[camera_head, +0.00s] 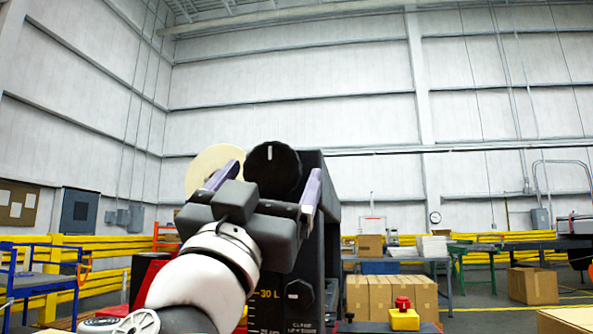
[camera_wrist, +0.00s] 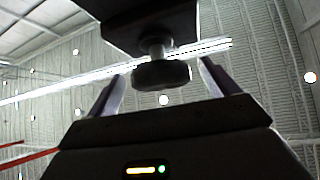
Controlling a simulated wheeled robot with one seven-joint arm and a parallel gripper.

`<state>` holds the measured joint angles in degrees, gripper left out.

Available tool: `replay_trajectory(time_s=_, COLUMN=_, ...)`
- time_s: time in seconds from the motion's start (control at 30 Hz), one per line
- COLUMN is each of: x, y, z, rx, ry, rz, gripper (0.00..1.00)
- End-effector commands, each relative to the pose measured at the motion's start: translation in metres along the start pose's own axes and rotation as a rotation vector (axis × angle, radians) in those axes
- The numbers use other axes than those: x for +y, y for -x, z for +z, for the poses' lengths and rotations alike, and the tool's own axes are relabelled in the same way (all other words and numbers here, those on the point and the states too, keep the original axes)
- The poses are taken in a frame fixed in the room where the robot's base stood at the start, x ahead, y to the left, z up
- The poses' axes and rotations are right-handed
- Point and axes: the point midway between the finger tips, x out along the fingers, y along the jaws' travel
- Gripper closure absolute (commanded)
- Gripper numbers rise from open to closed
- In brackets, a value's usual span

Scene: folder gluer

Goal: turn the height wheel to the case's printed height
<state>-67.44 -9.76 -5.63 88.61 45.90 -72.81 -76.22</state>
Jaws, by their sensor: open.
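A round black ribbed knob (camera_head: 272,168), apparently the height wheel, has a white mark near its top and sits at the upper part of a dark machine housing (camera_head: 322,215). In the wrist view the knob (camera_wrist: 162,74) hangs on a short shaft between my fingers, with a gap on each side. My gripper (camera_head: 274,178) is open, one purple-grey finger on each side of the knob; it also shows in the wrist view (camera_wrist: 160,88). I see no printed height on any case.
A smaller black knob (camera_head: 299,295) sits lower on the housing, above a lettered label that seems to say clamp. A yellow box with a red button (camera_head: 404,318) stands to its right. Cardboard boxes (camera_head: 388,297) stand behind. A pale disc (camera_head: 212,160) is behind my gripper.

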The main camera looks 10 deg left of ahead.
Motion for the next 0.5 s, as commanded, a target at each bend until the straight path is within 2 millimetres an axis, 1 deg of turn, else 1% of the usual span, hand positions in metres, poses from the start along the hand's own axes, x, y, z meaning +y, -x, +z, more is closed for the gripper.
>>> replay_trajectory(time_s=0.03, x=-0.0006, y=-0.0069, z=-0.0013, rx=0.000, ry=0.000, rz=0.001, gripper=0.14)
replay_trajectory(time_s=0.13, x=-0.0008, y=-0.0136, z=-0.0004, rx=0.000, ry=0.000, rz=-0.001, gripper=0.14)
replay_trajectory(time_s=0.43, x=-0.0001, y=-0.0162, z=0.0003, rx=0.001, ry=0.000, rz=-0.001, gripper=0.14)
replay_trajectory(time_s=0.47, x=-0.0001, y=-0.0162, z=0.0003, rx=0.001, ry=0.000, rz=-0.001, gripper=0.16)
replay_trajectory(time_s=0.5, x=-0.0001, y=-0.0161, z=0.0002, rx=0.001, ry=0.000, rz=-0.001, gripper=0.22)
